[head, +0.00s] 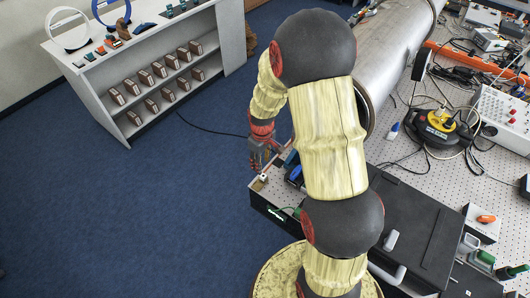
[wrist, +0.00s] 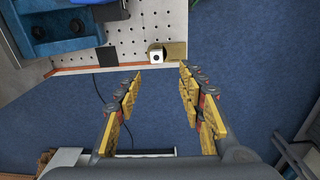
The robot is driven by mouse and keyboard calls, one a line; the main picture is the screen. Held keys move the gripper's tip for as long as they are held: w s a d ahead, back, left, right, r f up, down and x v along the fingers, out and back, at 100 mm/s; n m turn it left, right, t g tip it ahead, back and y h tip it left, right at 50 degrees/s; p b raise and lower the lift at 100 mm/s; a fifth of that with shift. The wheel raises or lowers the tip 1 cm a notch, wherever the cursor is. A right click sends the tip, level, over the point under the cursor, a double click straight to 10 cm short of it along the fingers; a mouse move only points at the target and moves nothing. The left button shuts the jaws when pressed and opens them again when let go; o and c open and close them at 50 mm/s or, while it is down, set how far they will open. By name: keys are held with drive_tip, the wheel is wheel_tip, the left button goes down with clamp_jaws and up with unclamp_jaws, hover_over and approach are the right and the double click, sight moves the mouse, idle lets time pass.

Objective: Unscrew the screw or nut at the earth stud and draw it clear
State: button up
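A small pale metal block with a dark round centre (wrist: 156,56), which looks like the nut on the earth stud, sits by a brass-coloured plate (wrist: 175,51) at the table's edge in the wrist view. The plate area also shows small in the head view (head: 259,184). My gripper (wrist: 160,74) is open, its two yellow-padded fingers wide apart and nothing between them. The block lies just beyond the fingertips, apart from them. In the head view my gripper (head: 262,160) hangs close to the table corner. Any thread or stud behind the nut cannot be made out.
A perforated table panel (wrist: 146,25) with an orange edge strip holds a blue fixture (wrist: 66,28) left of the nut. Blue carpet lies below. A black case (head: 420,225) and a large metal pipe (head: 390,50) stand on the table. A white shelf (head: 150,70) is apart at left.

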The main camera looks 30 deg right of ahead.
sight(266, 176)
drive_tip(key=shift+s+d+f+p, duration=0.15)
drive_tip(key=shift+d+f+p, duration=0.2)
drive_tip(key=shift+f, duration=0.25)
drive_tip(key=shift+s+d+f+p, duration=0.15)
drive_tip(key=shift+d+f+p, duration=0.1)
drive_tip(key=shift+f+p, duration=0.25)
drive_tip(key=shift+f, duration=3.95)
drive_tip(key=shift+c, duration=1.3)
drive_tip(key=c, duration=0.7)
clamp_jaws()
drive_tip(key=shift+n, duration=0.3)
drive_tip(key=shift+w+d+n, duration=0.1)
drive_tip(key=shift+n, duration=1)
drive_tip(key=shift+d+n+b, duration=0.1)
drive_tip(key=shift+n+b, duration=0.35)
drive_tip(key=shift+n, duration=0.95)
